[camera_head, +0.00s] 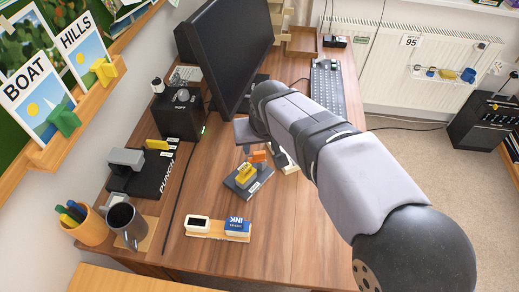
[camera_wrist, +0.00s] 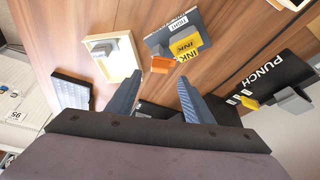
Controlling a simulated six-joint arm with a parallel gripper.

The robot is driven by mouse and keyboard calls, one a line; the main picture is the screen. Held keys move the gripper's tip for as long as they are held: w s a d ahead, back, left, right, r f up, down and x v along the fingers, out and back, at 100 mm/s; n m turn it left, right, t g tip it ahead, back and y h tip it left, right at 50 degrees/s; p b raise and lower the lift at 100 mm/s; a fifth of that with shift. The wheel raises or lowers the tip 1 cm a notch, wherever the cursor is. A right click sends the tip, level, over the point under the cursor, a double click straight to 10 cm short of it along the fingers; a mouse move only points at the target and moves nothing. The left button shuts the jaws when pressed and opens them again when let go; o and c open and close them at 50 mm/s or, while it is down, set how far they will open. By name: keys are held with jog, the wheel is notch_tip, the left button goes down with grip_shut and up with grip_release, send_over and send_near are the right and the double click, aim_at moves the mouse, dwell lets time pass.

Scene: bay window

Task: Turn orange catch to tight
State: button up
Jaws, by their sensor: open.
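In the wrist view the orange catch (camera_wrist: 162,64) shows small at the plate's edge, just past my fingertips. The yellow catch (camera_wrist: 187,46) is beside it, and a white label reading TIGHT (camera_wrist: 178,22) is on the plate. My gripper (camera_wrist: 159,77) is open and empty, its fingers spread on either side of the orange catch in that picture and apart from it. In the head view my arm hides most of my gripper.
A pale box (camera_wrist: 112,57) holding a grey block stands beside the plate. A black PUNCH base (camera_head: 147,171), a monitor (camera_head: 226,45), a keyboard (camera_head: 327,88) and an ink-pad holder (camera_head: 205,233) are also on the desk. The desk's front right is clear.

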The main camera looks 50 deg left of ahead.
aim_at(259, 153)
jog(key=shift+p+x, duration=0.35)
jog(key=shift+x, duration=2.4)
jog(key=c, duration=1.1)
